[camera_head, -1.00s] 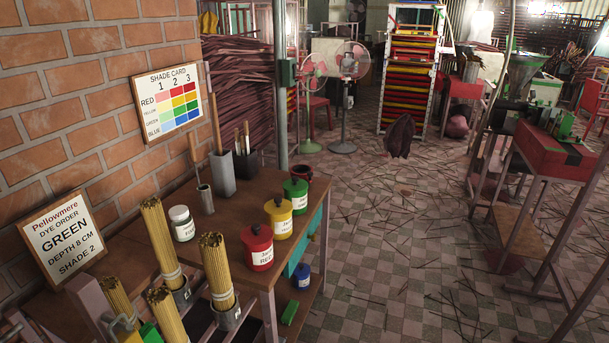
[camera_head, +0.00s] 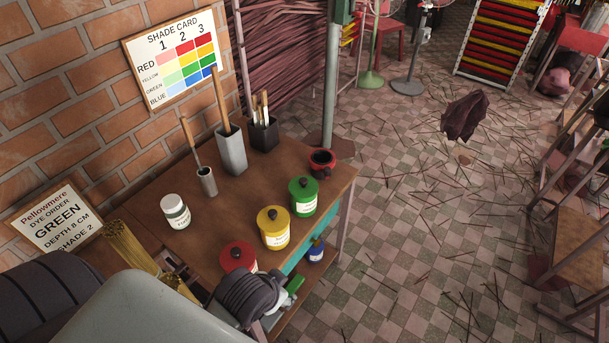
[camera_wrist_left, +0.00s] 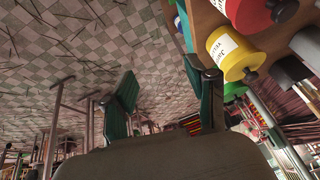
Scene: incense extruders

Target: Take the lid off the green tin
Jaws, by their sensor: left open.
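The green tin (camera_head: 303,199) stands upright on the brown table, near its right edge. Its green lid with a dark knob (camera_head: 302,182) is on top. My left gripper (camera_head: 281,303) is at the table's front right edge, in front of the red tin and well short of the green tin. In the left wrist view my left gripper (camera_wrist_left: 163,102) has its two green-padded fingers spread with nothing between them. The green tin shows partly there (camera_wrist_left: 234,91), beyond the yellow tin. My right gripper is not in view.
The yellow tin (camera_head: 274,232) and the red tin (camera_head: 238,257) stand between my left gripper and the green tin. A red-rimmed dark bowl (camera_head: 322,162) is just behind the green tin. A white jar (camera_head: 174,211) stands left. A blue tin (camera_head: 316,251) is lower down.

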